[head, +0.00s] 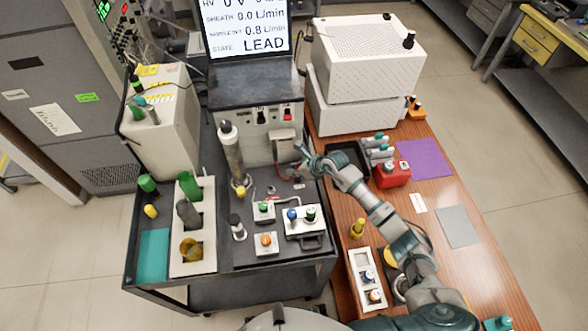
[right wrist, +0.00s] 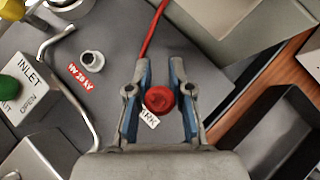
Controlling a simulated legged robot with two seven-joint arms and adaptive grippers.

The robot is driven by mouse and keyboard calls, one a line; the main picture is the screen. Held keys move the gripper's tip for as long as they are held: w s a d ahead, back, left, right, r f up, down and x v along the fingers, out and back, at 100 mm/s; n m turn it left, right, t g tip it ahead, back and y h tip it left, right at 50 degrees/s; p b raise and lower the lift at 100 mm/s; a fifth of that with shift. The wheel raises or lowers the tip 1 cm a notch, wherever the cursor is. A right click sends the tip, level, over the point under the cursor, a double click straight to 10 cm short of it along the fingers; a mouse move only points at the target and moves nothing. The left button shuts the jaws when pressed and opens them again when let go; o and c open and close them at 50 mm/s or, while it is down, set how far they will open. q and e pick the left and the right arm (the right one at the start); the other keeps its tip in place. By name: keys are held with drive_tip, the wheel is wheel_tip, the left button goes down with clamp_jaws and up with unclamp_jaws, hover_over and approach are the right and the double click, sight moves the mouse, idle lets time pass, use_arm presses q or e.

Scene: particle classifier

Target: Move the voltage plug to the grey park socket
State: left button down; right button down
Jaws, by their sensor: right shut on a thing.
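My right gripper (head: 303,163) reaches over the back right of the black cart top in the head view. In the right wrist view the right gripper (right wrist: 160,98) is shut on the round red voltage plug (right wrist: 160,99), whose red cable (right wrist: 153,40) runs up and away. A white label (right wrist: 149,119) reading "...RK" lies right beside the plug. The grey park socket is not visible; the plug and fingers cover the spot by that label. I cannot tell whether the plug is seated or just above. A light ring-shaped socket (right wrist: 92,60) with a red label (right wrist: 81,77) is empty. My left gripper is not in view.
A bent metal tube (right wrist: 78,100) and the INLET valve block (right wrist: 30,85) lie left of the gripper. A black tray (right wrist: 280,135) on the wooden table is to the right. The instrument with the LEAD screen (head: 245,30) stands behind.

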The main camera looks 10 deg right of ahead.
drive_tip(key=shift+d+f+b, duration=0.1)
drive_tip(key=shift+f+b, duration=0.25)
drive_tip(key=shift+f, duration=0.25)
drive_tip(key=shift+f+b, duration=0.65)
drive_tip(key=shift+f, duration=0.2)
drive_tip(key=c, duration=1)
unclamp_jaws()
drive_tip(key=shift+o, duration=0.2)
drive_tip(key=v, duration=1.2)
drive_tip(key=shift+d+f, duration=0.1)
drive_tip(key=shift+f, duration=0.1)
